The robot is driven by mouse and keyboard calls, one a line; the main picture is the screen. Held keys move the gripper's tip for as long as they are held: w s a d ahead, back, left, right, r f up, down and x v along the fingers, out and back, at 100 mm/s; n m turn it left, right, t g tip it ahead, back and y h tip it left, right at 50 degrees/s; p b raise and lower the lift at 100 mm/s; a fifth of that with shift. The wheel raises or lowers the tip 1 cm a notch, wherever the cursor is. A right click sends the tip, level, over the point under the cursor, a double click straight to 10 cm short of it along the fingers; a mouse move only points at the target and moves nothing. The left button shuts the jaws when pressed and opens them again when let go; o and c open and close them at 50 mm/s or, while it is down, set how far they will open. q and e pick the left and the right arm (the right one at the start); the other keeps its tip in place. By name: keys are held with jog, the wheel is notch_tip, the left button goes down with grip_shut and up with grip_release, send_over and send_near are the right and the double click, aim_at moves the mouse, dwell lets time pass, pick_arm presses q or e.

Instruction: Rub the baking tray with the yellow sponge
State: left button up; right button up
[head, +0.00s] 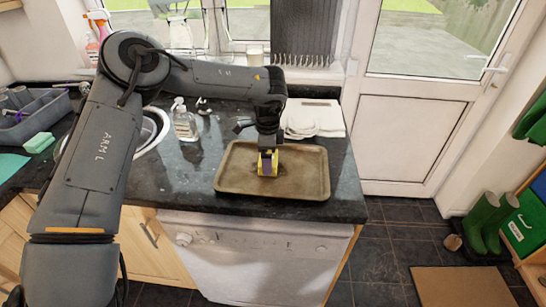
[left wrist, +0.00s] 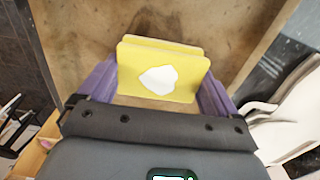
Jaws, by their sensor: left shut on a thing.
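The brown baking tray (head: 304,172) lies flat on the dark granite counter near its front right corner. Its surface shows darker smudges, and it fills the background of the left wrist view (left wrist: 222,18). My left gripper (head: 267,167) is over the middle of the tray, pointing down. It is shut on the yellow sponge (left wrist: 135,72), which sits between the two purple fingers and has a white patch on its face. The sponge is low over the tray; I cannot tell for certain whether it touches. My right gripper is in neither view.
Folded white cloths (head: 302,124) lie behind the tray. A clear bottle (head: 184,122) stands to the left, beside the sink (head: 160,128). A grey caddy (head: 38,113) and a green sponge (head: 40,142) are at far left. The counter ends just right of the tray.

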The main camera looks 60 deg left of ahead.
pick_arm(q)
jog(key=shift+s+a, duration=0.55)
jog(key=shift+s, duration=0.1)
jog(key=shift+r, duration=0.1)
jog(key=shift+r+p, duration=1.35)
jog(key=shift+r, duration=0.5)
jog(key=shift+r+p, duration=0.65)
jog(key=shift+r, duration=0.4)
jog(key=shift+r+p, duration=0.95)
jog(key=shift+r, duration=0.6)
